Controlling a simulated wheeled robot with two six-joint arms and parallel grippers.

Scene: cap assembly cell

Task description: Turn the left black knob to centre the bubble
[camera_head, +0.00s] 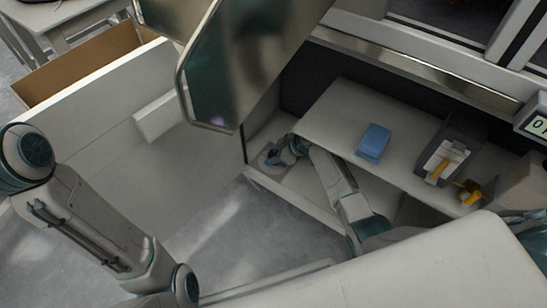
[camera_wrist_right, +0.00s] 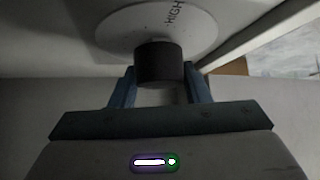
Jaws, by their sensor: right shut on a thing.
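A black knob (camera_wrist_right: 158,62) sits below a round white dial plate (camera_wrist_right: 190,20) marked HIGH in the right wrist view. My right gripper (camera_wrist_right: 159,70) is shut on this knob, with one blue finger at each side of it. In the head view my right gripper (camera_head: 283,152) reaches into the left end of the open space under the worktop. The knob itself cannot be made out there. I see no bubble or level in either view. My left arm shows at the left of the head view, but its gripper is outside the picture.
On the white worktop (camera_head: 345,108) lie a blue block (camera_head: 374,141) and a dark tray (camera_head: 468,132) with a white and yellow item. A yellow part (camera_head: 468,191) is near the tray. A large shiny panel (camera_head: 225,60) hangs above. A cardboard box (camera_head: 85,62) is at the upper left.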

